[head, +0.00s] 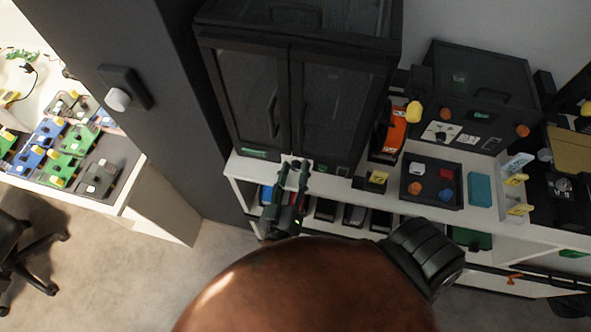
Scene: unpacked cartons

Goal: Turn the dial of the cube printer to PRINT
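A black box-shaped machine (483,85) stands at the back right of the white shelf unit. It has a dark lid, a white panel (440,132) with a dark dial-like mark, small labels and orange knobs. It is probably the cube printer, but its lettering is too small to read. My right gripper (294,168) is in front of the tall black cabinet, well left of that machine. Its two dark fingers are apart with nothing seen between them. My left gripper is out of view.
The black two-door cabinet (292,95) stands beside the gripper. A black tray (432,200) with coloured blocks, a teal block (480,189) and an orange device (394,130) crowd the shelf. A grey column (150,60) is at left. My arm hides part of the shelf front.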

